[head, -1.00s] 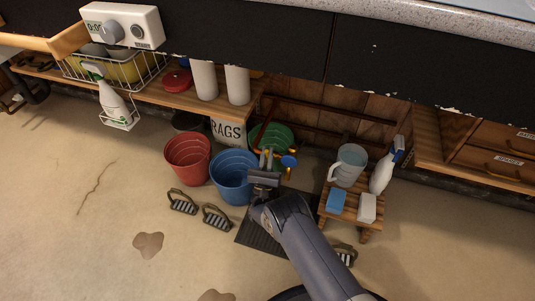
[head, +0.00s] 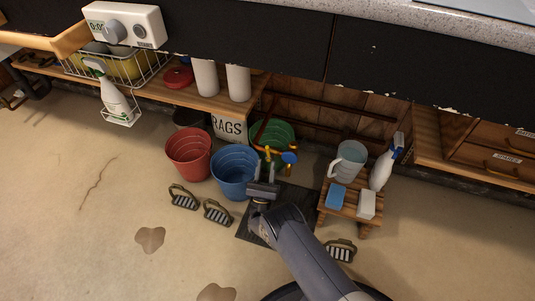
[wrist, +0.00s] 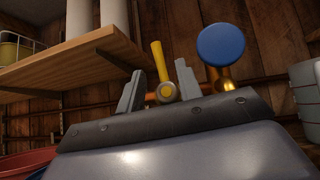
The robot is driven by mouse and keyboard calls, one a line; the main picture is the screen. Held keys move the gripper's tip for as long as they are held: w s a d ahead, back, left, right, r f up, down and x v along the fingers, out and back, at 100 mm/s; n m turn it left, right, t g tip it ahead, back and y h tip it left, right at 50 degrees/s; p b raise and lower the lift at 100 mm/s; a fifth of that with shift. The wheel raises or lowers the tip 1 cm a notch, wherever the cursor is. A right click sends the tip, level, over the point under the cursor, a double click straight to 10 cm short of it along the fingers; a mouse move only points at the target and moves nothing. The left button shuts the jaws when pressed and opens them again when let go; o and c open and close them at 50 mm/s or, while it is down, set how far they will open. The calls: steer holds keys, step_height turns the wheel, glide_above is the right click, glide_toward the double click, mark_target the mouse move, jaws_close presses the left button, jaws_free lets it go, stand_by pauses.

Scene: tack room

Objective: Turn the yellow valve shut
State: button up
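My gripper (head: 265,170) is open and empty in front of the valve. In the wrist view the hub and lever show between its two grey fingers (wrist: 159,72), with no clear contact. A blue round knob (wrist: 221,45) on a brass pipe stands just right of the right finger; it also shows in the head view (head: 290,157). The valve's lower body is hidden by my gripper.
A slatted stool (head: 346,208) with a jug is at right. A wooden shelf (wrist: 62,66) overhangs at upper left.

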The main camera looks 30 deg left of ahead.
mark_target(268, 154)
steer(key=b+v, duration=0.1)
steer(key=v, duration=0.3)
steer(key=shift+s+d+f, duration=0.1)
steer(key=shift+s+f, duration=0.15)
steer(key=shift+f, duration=0.05)
steer(key=x, duration=1)
steer(key=shift+w+r, duration=0.1)
steer(key=shift+r, duration=0.05)
steer(key=shift+w+r, duration=0.2)
steer(key=shift+w, duration=0.1)
steer(key=shift+n, duration=0.4)
steer(key=shift+s+y, duration=0.15)
steer(key=shift+y, duration=0.25)
steer(key=shift+s, duration=0.1)
